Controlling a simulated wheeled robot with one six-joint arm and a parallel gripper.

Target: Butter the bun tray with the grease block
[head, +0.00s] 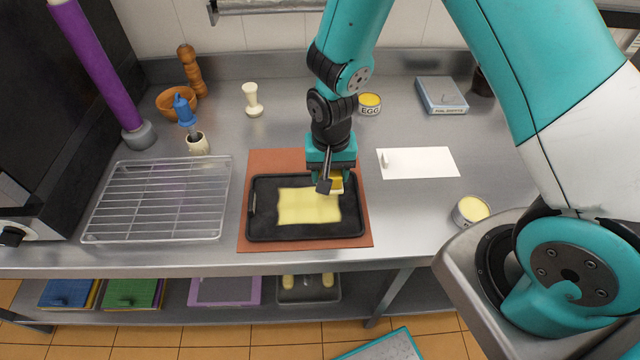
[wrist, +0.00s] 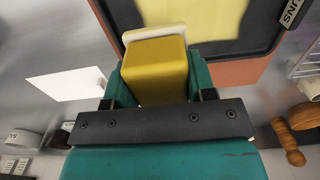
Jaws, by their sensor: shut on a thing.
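The bun tray (head: 258,232) is a black rectangular tray on a reddish-brown mat (head: 243,243) on the steel counter. A pale yellow butter patch (head: 305,206) covers much of the middle of its floor; dark bare floor shows around it. My gripper (head: 333,180) is over the tray's upper right part, at the right end of the patch. Whether the block touches the tray is hidden.
A wire rack (head: 155,200) stands left of the mat. A white card (head: 418,162) lies to the right, with a yellow-topped can (head: 470,210) nearer the front. A can marked EGG (head: 370,104), a white stamp-like tool (head: 252,100) and a wooden bowl (head: 175,102) stand behind.

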